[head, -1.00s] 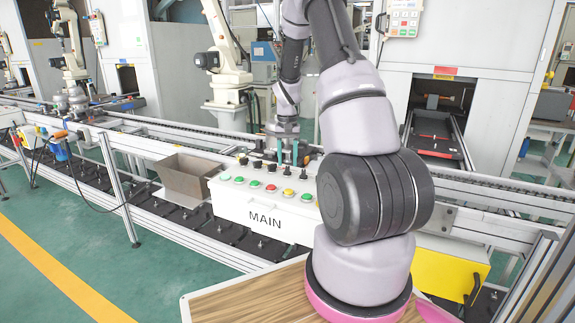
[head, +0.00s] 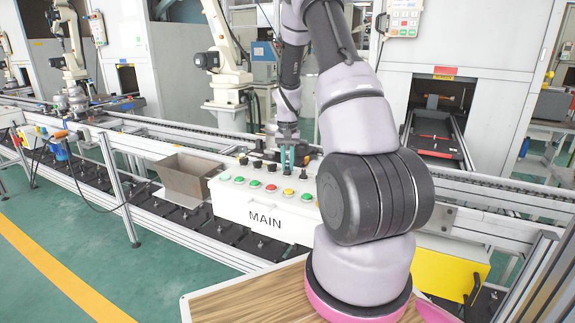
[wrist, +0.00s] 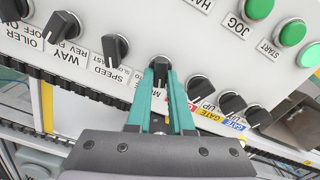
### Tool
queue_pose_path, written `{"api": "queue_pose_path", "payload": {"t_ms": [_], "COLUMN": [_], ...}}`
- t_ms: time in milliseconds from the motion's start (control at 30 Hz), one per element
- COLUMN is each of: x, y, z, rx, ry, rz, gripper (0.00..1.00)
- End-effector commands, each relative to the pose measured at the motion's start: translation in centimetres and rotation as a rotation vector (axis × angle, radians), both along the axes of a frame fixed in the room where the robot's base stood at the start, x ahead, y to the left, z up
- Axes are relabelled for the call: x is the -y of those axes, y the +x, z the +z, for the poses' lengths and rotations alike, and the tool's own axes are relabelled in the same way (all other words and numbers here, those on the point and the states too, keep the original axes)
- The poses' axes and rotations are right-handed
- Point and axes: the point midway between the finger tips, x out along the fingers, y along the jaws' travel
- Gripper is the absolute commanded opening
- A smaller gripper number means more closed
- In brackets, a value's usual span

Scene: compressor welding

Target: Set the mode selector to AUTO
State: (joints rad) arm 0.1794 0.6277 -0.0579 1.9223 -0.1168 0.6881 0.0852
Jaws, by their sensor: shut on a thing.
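The mode selector (wrist: 160,64) is a black rotary knob on the white MAIN control panel (head: 232,205). In the wrist view my gripper (wrist: 160,82) has its two teal fingers closed on either side of this knob. The label beneath it is mostly hidden by the fingers; only a first letter like M shows. The knob's pointer setting is not readable. In the head view my gripper (head: 288,157) reaches down to the panel's back row, and the knob between the fingers is too small to make out.
Near the held knob are the SPEED knob (wrist: 115,48), the WAY knob (wrist: 62,24) and several GATE knobs (wrist: 232,103). Green buttons (wrist: 292,32) lie to the right. An open metal box (head: 188,178) stands left of the panel. The conveyor runs behind.

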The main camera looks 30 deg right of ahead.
Motion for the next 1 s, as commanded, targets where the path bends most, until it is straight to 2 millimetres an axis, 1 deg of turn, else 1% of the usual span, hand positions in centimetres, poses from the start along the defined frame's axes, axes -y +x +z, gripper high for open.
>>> {"api": "queue_pose_path", "payload": {"t_ms": [267,700,1000], "x": [-0.05,0.06,0.11], "y": [-0.02,-0.13,-0.18], "z": [0.02,0.04,0.05], "rx": [-0.001,-0.001,0.000], "ry": [0.001,0.001,0.000], "rz": [-0.144,-0.510,-0.685], "gripper": [0.00,0.00,0.00]}}
